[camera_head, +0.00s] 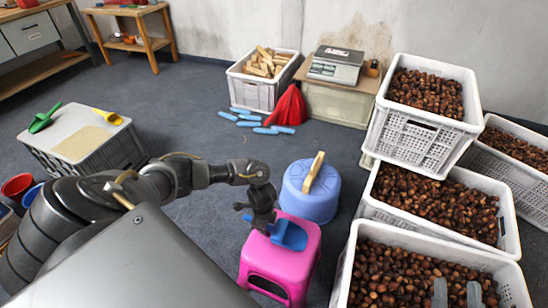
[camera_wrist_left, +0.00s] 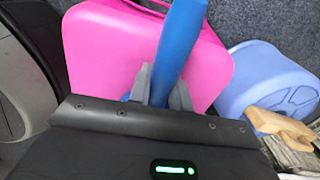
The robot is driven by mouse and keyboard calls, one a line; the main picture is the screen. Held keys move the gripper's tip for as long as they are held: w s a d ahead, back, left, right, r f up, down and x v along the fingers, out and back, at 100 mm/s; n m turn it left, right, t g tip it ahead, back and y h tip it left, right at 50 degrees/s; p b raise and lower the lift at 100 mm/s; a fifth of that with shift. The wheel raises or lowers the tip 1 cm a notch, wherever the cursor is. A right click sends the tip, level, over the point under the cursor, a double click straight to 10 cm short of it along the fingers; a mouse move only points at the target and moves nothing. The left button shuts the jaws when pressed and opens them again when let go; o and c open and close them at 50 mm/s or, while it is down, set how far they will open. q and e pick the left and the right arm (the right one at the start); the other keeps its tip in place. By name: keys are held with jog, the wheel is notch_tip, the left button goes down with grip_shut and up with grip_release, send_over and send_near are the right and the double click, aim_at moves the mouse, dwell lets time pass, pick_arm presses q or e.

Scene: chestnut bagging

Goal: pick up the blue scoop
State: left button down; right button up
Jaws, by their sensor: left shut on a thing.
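The blue scoop (camera_head: 289,235) is at the top of the pink stool (camera_head: 268,262); I cannot tell whether it touches the seat. My left gripper (camera_head: 262,222) is over the stool, shut on the scoop's handle. In the left wrist view, the blue handle (camera_wrist_left: 177,45) stands between the grey fingers (camera_wrist_left: 160,88), with the pink seat (camera_wrist_left: 110,50) behind it. The rest of the scoop is mostly hidden there. My right gripper (camera_head: 457,294) shows only its two grey fingertips, apart and empty, over the front chestnut crate at the bottom right.
A blue stool (camera_head: 310,205) with a wooden-handled item (camera_head: 313,172) stands close behind the pink stool. White chestnut crates (camera_head: 408,142) fill the right side. A crate with a green scoop (camera_head: 44,118) and a yellow scoop (camera_head: 108,116) stands left.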

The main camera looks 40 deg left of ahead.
pick_arm(q)
jog(key=shift+r, duration=0.15)
